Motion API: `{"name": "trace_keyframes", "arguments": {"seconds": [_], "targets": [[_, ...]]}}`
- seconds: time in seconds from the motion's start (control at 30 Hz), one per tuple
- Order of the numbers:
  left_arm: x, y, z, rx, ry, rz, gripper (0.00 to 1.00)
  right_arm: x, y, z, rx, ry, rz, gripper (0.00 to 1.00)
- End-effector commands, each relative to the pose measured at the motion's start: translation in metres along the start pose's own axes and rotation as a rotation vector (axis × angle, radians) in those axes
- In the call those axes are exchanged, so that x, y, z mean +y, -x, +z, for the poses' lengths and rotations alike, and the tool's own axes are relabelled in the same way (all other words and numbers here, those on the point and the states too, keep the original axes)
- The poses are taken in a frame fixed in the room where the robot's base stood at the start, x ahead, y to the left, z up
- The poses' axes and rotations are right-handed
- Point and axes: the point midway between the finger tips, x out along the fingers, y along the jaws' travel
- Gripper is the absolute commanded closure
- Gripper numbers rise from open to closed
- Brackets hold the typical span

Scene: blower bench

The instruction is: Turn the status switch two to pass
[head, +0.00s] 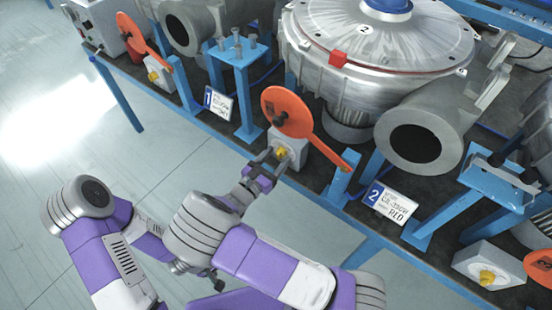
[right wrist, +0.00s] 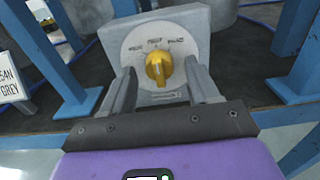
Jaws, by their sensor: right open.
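Status switch two, a pale box with a yellow knob (head: 281,153), sits on the bench edge below the blower marked 2 (head: 383,45). In the right wrist view, the yellow knob (right wrist: 159,68) stands roughly upright on a round white dial (right wrist: 140,42). The dial has several small marks along its top, too small to read surely. My right gripper (head: 275,157) is open in front of the switch. In the right wrist view, its fingers (right wrist: 160,88) are on either side of the knob, with gaps; contact is not visible. My left gripper does not show.
An orange disc with a lever (head: 287,110) hangs just above the switch. A blue post with plate 2 (head: 389,203) stands to the right, and plate 1 (head: 217,103) to the left. Similar switches sit at far left (head: 157,71) and lower right (head: 487,265). Floor before the bench is clear.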

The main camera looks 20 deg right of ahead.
Motion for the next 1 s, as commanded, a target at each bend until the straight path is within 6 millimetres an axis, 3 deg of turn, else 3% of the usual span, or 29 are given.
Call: {"name": "trace_keyframes", "arguments": {"seconds": [0.33, 0.7, 1.0], "targets": [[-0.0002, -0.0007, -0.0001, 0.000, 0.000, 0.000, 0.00, 0.0000, -0.0048, 0.0003, 0.000, 0.000, 0.000, 0.41], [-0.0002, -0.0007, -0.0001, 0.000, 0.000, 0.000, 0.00, 0.0001, -0.0046, 0.0003, 0.000, 0.000, 0.000, 0.95], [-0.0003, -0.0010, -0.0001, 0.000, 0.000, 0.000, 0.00, 0.0002, -0.0045, 0.0001, 0.001, -0.045, 0.000, 0.95]]}}
